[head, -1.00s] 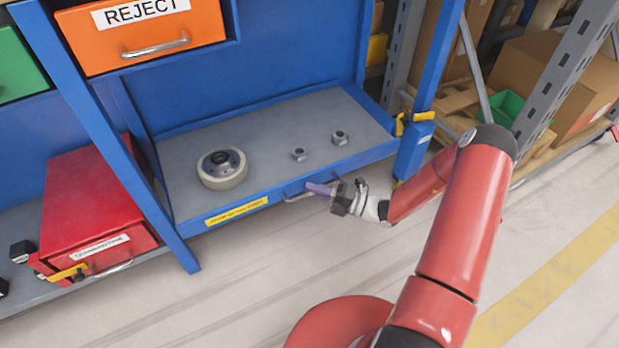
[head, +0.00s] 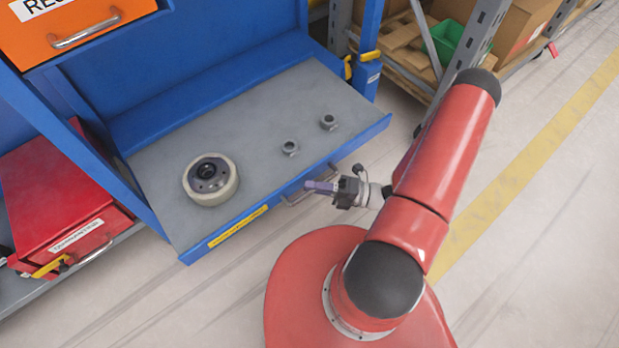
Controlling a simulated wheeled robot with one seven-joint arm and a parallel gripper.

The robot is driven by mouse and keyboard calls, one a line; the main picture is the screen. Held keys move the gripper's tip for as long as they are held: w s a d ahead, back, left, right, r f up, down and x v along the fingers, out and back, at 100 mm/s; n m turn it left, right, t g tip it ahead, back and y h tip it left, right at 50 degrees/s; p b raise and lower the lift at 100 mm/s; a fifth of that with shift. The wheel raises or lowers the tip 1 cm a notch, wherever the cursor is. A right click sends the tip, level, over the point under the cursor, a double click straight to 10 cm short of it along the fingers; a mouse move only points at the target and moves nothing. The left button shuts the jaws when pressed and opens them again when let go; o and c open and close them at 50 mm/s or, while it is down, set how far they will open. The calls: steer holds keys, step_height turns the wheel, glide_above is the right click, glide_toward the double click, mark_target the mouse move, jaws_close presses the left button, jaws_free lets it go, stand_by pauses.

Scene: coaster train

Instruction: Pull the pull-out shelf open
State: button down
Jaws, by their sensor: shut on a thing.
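The pull-out shelf (head: 245,135) is a grey tray with a blue front edge and a yellow label. It stands out from the blue rack frame. Its wire handle (head: 297,196) is on the front edge, right of the label. The fingers hide part of the handle. A wheel (head: 210,179) with a dark hub lies on the shelf at the left. Two nuts, one left (head: 290,147) and one right (head: 328,122), lie on its right half.
A red box (head: 60,200) with a handle is at the left beside a blue post. An orange drawer (head: 75,25) hangs above. A yellow latch (head: 347,67) is by the right post. Cartons and a green bin (head: 455,42) stand behind. The floor in front is clear.

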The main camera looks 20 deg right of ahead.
steer(key=shift+s, duration=0.1)
steer(key=c, duration=1.7)
jaws_free()
steer(key=v, duration=0.8)
steer(key=shift+r, duration=0.1)
